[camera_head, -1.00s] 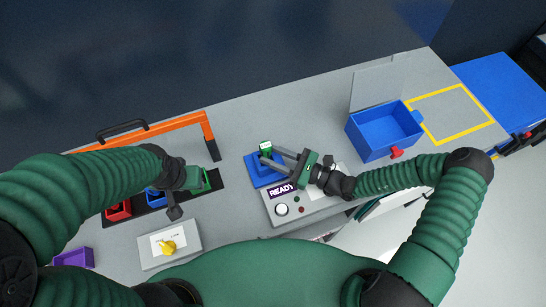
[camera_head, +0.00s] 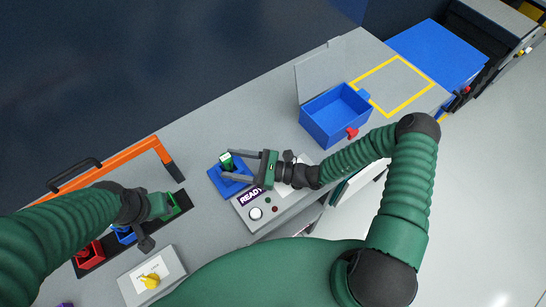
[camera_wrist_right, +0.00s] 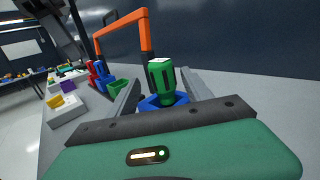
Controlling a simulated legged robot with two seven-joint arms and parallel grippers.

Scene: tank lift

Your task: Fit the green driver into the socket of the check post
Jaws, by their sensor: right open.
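The green driver (camera_head: 226,161) stands roughly upright in the blue check post (camera_head: 239,188), its lower end hidden inside. In the right wrist view the driver (camera_wrist_right: 161,80) shows its ribbed green handle and pale top, with blue post parts around its foot. My right gripper (camera_head: 232,165) is open, its fingers reaching to either side of the driver. In the right wrist view a gap shows between the fingers and the handle. How deep the driver sits cannot be told. My left gripper (camera_head: 150,220) is over the coloured bins at the left; its jaws are unclear.
A grey panel with a READY display (camera_head: 251,197) adjoins the post. A blue open box (camera_head: 335,125) stands right of it, near a yellow-outlined area (camera_head: 395,84). An orange frame (camera_head: 110,165), red bin (camera_head: 90,257) and yellow-knobbed box (camera_head: 151,280) are at the left.

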